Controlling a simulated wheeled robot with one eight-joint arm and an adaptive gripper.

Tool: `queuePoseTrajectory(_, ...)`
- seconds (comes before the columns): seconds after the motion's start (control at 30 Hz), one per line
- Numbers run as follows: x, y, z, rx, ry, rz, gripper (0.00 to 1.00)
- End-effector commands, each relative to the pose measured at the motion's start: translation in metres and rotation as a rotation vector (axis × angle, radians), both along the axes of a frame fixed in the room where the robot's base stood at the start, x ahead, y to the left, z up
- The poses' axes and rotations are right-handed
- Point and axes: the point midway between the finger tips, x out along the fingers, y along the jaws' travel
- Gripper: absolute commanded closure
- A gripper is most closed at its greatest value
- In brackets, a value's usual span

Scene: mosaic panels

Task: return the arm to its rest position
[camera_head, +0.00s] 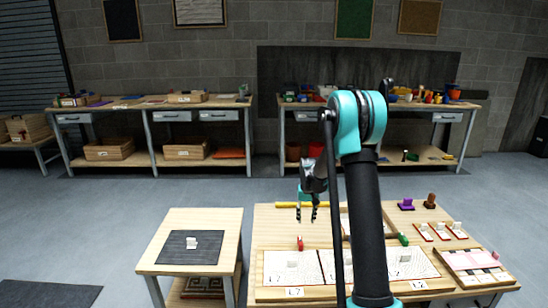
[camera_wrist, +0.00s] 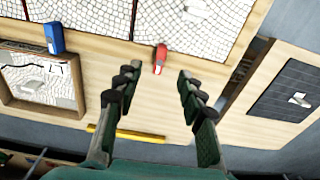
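My gripper (camera_head: 306,214) hangs from my raised arm above the worktable (camera_head: 275,222), left of its middle. In the wrist view my gripper (camera_wrist: 156,78) has its two fingers spread apart with nothing held between them. A small red object (camera_wrist: 160,60) lies on the table beyond the fingertips; it also shows in the head view (camera_head: 300,243). My arm hides part of the table and its panels in the head view.
White mosaic panels (camera_wrist: 109,17) lie on the worktable. A yellow bar (camera_wrist: 126,134) lies near its far edge. A blue object (camera_wrist: 54,38) stands by a framed tray (camera_wrist: 78,102). A side table (camera_head: 165,253) with a dark mat (camera_head: 176,254) stands left. Benches line the wall.

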Motion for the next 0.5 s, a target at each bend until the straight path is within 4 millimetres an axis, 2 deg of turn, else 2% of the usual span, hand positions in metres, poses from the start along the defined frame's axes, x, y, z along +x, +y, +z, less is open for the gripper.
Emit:
queuePoseTrajectory(0.03,-0.015,-0.002,0.012,0.001,-0.013,-0.001,0.60)
queuePoseTrajectory(0.2,-0.063,-0.009,0.045,0.003,-0.057,-0.003,0.60)
queuePoseTrajectory(0.5,-0.156,-0.019,0.080,0.004,-0.136,-0.007,0.60)
